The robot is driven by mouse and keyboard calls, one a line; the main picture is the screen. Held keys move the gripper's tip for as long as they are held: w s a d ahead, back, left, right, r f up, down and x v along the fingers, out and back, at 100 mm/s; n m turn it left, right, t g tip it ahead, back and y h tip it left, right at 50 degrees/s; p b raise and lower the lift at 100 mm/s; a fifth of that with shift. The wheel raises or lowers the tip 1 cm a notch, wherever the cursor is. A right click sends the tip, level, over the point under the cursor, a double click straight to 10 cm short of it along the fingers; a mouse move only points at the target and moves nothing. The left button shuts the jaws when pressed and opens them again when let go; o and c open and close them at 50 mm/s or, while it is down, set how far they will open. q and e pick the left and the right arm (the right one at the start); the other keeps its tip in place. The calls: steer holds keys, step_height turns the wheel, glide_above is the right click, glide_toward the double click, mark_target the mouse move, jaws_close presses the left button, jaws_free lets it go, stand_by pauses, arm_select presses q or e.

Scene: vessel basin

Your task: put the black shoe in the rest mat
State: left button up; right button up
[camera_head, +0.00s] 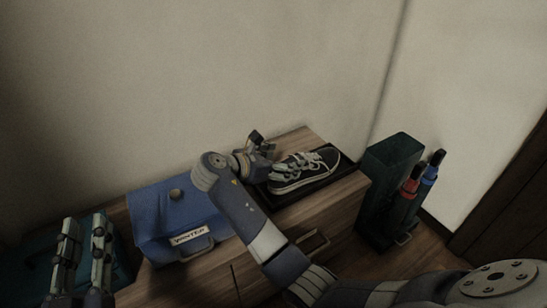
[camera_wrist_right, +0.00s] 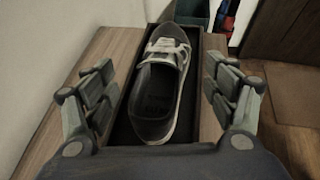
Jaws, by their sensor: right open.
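The black shoe (camera_head: 306,168) with white laces and a pale sole sits upright on the dark rest mat (camera_head: 342,171), a shallow tray on the wooden cabinet top. In the right wrist view the shoe (camera_wrist_right: 161,88) lies lengthwise inside the rest mat (camera_wrist_right: 208,127), toe pointing away. My right gripper (camera_head: 272,158) is at the shoe's left end in the head view. In the wrist view the right gripper (camera_wrist_right: 160,95) is open, with its fingers apart on both sides of the shoe and mat. My left gripper (camera_head: 84,248) is at the lower left, fingers apart, with nothing visible between them.
The wall is close behind the cabinet.

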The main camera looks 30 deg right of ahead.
arm_select(q)
steer(key=f+g, duration=0.2)
steer(key=f, duration=0.1)
steer(key=f+g+y+p, duration=0.1)
steer(key=f, duration=0.1)
steer(key=shift+w+a+f, duration=0.1)
steer(key=shift+a+f, duration=0.15)
steer(key=shift+a, duration=0.1)
arm_select(e)
steer(key=v, duration=0.3)
steer(key=shift+a+r, duration=0.1)
steer(key=shift+a, duration=0.05)
